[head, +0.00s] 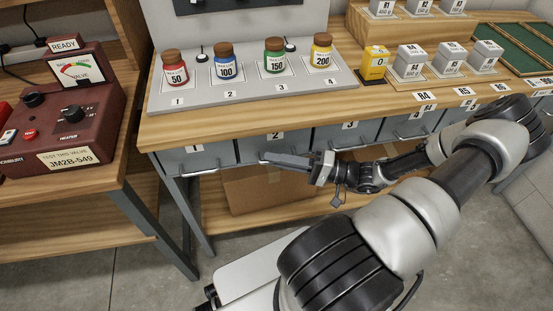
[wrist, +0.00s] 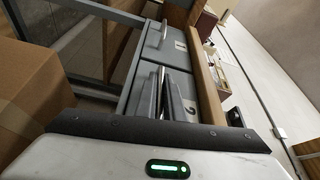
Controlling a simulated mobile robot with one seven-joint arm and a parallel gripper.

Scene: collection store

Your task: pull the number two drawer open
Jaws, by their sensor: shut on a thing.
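The number two drawer (head: 247,150) is a grey front under the wooden bench top, with a "2" label above it. It appears closed, in line with its neighbours. My gripper (head: 270,158) reaches in from the right at the drawer's handle, its fingers lying close against the front. In the wrist view the fingers (wrist: 163,78) come together at the middle of the number two drawer front (wrist: 180,83), shut on its handle. The handle itself is mostly hidden by the fingers.
The number one drawer (head: 196,158) is on the left and the number three drawer (head: 340,135) on the right. A cardboard box (head: 265,192) sits on the shelf below. Several labelled jars stand on a grey tray (head: 200,101) above. A valve tester (head: 75,115) stands at left.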

